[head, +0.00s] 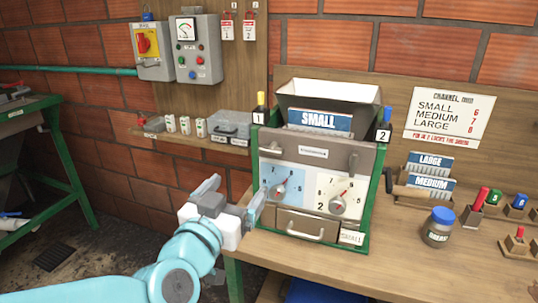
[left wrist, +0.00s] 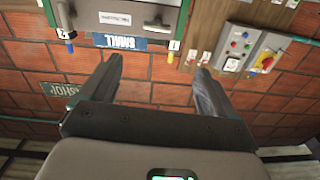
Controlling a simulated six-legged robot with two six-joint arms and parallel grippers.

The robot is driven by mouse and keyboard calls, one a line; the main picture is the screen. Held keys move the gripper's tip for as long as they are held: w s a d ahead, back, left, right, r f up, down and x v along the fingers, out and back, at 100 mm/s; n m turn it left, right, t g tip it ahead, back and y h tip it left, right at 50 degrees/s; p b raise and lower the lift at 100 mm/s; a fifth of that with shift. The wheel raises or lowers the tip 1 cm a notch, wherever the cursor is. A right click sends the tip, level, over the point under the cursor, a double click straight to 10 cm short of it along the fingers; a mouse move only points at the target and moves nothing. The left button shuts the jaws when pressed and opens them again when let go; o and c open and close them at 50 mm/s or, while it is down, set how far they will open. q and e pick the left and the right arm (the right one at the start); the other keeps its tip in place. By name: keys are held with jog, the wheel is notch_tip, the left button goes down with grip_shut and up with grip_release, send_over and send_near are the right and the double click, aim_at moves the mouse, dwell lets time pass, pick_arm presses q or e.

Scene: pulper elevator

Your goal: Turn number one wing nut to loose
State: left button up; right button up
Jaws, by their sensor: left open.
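The pulper (head: 312,165) is a green-framed box with a hopper, a SMALL plate (head: 319,120) and two dials, standing on the wooden bench. At its upper left is a yellow-tipped part with a 1 tag (head: 261,108), likely the number one wing nut. A blue-tipped part with a 2 tag (head: 383,124) is at its upper right. In the left wrist view, turned over, the yellow part (left wrist: 170,57) is beyond my fingers. My left gripper (head: 232,196) is open and empty, low and left of the pulper, apart from the yellow part. My right gripper is not in view.
A shelf (head: 195,141) with small boxes and a grey case is on the brick wall to the left. LARGE and MEDIUM plates (head: 432,175), a blue-lidded jar (head: 438,227) and coloured-handled tools stand on the bench to the right. Open floor lies at the lower left.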

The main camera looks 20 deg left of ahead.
aim_at(270, 150)
pick_arm(q)
jog(key=w, duration=0.5)
jog(key=w+p, duration=0.1)
jog(key=w, duration=0.4)
jog(key=w+d+p, duration=0.1)
jog(key=w, duration=0.5)
jog(key=shift+w, duration=0.1)
jog(key=shift+w+f, duration=0.15)
jog(key=shift+w, duration=0.4)
jog(key=shift+s, duration=0.2)
